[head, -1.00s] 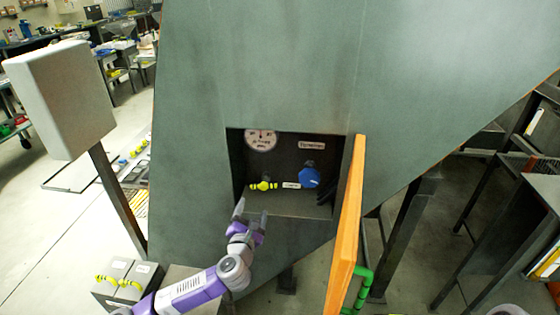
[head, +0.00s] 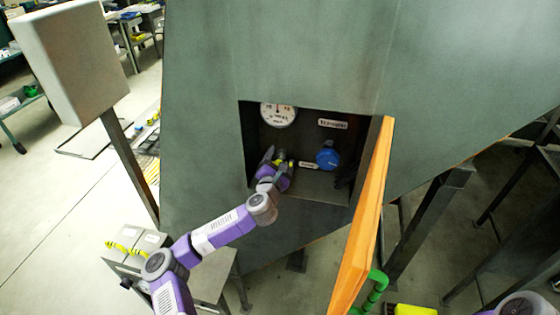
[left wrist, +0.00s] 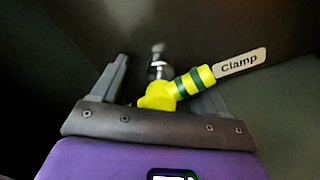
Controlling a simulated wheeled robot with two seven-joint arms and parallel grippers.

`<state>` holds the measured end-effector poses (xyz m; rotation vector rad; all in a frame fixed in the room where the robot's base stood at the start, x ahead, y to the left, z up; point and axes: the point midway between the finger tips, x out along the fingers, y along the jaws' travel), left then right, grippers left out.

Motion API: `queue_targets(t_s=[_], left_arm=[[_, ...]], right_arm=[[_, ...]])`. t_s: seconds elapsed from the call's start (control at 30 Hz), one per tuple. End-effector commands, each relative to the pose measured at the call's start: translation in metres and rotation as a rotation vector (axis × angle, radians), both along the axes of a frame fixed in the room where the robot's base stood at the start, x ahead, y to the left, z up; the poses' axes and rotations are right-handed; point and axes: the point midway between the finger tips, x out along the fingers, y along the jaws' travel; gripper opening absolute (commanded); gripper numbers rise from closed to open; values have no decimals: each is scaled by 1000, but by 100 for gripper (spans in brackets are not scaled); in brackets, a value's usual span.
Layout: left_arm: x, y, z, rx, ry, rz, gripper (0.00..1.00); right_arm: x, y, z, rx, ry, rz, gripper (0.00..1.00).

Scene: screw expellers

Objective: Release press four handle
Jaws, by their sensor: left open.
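The yellow valve handle with dark green bands (left wrist: 180,90) carries a "Clamp" tag (left wrist: 240,62) and sits on a metal stem in the recess of the large grey-green press (head: 300,50). In the left wrist view it lies between the open fingers of my left gripper (left wrist: 160,72), its banded end slanting up to the right past the right finger. I cannot tell whether the fingers touch it. In the head view my left gripper (head: 274,163) reaches into the recess and hides part of the handle (head: 290,164). My right gripper is out of view.
The recess also holds a round gauge (head: 278,115), a label plate (head: 332,124) and a blue knob (head: 328,158) right of the handle. An orange door (head: 366,220) stands open at the right. A grey box with yellow handles (head: 135,246) is at lower left.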

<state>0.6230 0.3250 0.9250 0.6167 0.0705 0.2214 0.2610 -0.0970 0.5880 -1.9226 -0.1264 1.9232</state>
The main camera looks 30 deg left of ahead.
Motion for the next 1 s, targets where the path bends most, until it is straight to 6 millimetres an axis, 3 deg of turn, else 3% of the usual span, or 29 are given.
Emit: queue_targets(t_s=[0.27, 0.77, 1.0], left_arm=[[2, 0, 0, 0, -1, -1, 74], [2, 0, 1, 0, 0, 0, 0], [2, 0, 1, -6, -2, 1, 0]], right_arm=[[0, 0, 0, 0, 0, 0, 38], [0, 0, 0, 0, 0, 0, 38], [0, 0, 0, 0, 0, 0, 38]])
